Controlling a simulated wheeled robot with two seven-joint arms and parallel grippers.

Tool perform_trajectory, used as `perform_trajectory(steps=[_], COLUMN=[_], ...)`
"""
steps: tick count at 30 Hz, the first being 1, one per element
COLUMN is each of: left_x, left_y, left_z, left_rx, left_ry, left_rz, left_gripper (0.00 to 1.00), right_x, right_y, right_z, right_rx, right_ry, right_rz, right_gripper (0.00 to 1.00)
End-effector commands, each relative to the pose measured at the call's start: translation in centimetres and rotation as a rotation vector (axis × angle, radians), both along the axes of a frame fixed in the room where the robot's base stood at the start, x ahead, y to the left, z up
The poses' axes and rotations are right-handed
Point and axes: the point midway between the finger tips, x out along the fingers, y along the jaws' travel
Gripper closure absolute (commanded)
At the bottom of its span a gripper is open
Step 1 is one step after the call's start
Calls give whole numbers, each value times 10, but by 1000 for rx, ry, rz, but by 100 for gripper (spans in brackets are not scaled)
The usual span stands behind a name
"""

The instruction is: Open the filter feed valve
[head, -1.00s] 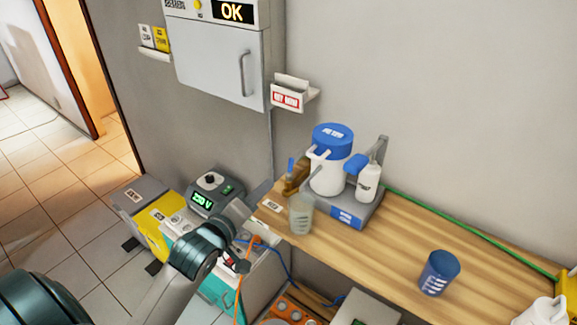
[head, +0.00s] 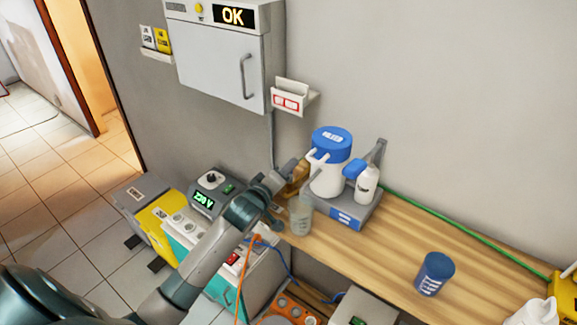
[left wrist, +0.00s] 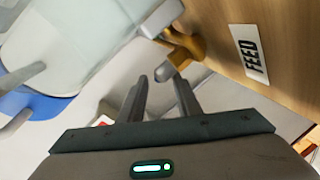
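The brass feed valve (head: 297,172) sits at the left end of the wooden counter, beside the white filter jug with a blue lid (head: 329,168). In the left wrist view the brass valve (left wrist: 190,44) has a grey-tipped handle and stands beside the FEED label (left wrist: 250,55). My left gripper (head: 284,190) is close to the valve in the head view. In the left wrist view its two fingers (left wrist: 161,82) are apart with nothing between them, and the handle's tip lies just beyond them. The valve is partly hidden in the head view. My right gripper is out of view.
A clear cup (head: 301,216) stands very near my left gripper on the counter (head: 390,235). A white bottle (head: 367,185) stands beside the jug. A dark blue cup (head: 435,273) is farther right. Orange and blue cables hang below the counter's left end.

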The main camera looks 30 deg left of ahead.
Motion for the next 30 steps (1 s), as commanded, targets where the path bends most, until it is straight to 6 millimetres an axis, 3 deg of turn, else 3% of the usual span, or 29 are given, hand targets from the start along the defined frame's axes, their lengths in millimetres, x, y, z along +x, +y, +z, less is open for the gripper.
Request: perform_trajectory(steps=[6, 15, 16, 20, 30], left_x=[13, 14, 14, 14, 14], left_y=[1, 1, 1, 1, -1], left_z=[-2, -3, -3, -3, -3], left_rx=[0, 0, 0, 0, -1], left_ry=[-1, -1, -1, -1, -1], left_rz=[1, 1, 1, 0, -3], left_gripper=[69, 69, 72, 100, 100], right_x=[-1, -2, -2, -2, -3], right_y=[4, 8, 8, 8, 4], right_z=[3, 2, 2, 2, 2], right_rx=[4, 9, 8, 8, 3], right_ry=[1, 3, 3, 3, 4], right_rz=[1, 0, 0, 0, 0], right_gripper=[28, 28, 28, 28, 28])
